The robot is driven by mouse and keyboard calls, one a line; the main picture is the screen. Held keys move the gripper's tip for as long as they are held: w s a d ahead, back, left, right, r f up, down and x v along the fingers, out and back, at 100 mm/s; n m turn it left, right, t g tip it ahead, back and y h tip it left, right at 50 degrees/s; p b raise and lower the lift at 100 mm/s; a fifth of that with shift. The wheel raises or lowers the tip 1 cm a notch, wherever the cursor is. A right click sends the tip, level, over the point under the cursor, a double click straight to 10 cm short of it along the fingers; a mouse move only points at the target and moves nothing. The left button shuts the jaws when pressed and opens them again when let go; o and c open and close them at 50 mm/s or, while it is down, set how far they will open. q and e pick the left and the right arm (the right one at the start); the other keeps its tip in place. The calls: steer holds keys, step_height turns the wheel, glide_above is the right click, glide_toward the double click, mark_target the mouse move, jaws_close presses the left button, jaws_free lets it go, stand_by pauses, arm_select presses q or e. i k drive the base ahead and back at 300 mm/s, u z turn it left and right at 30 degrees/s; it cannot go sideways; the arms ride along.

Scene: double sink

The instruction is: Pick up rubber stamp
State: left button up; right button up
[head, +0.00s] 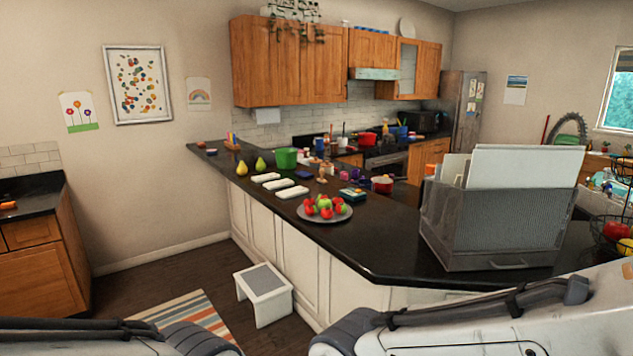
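A small tan, wooden-looking upright item (322,175) stands on the dark counter, behind the fruit plate. It may be the rubber stamp, but it is too small to tell for sure. Parts of my two arms show along the bottom edge, one at the left and one at the right. Neither gripper shows, so I cannot see their fingers or anything in them. The counter with the small items lies beyond my arms.
A plate of fruit (324,214), white flat items (279,184), a green pot (286,158) and a red pan (382,184) crowd the counter. A mesh file holder (492,228) stands close at right. A white step stool (264,294) stands on the floor below.

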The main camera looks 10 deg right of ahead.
mark_target(322, 180)
steer(key=u, duration=0.65)
steer(key=i, duration=1.4)
steer(key=z, duration=0.5)
steer(key=i, duration=0.75)
steer(key=z, duration=0.45)
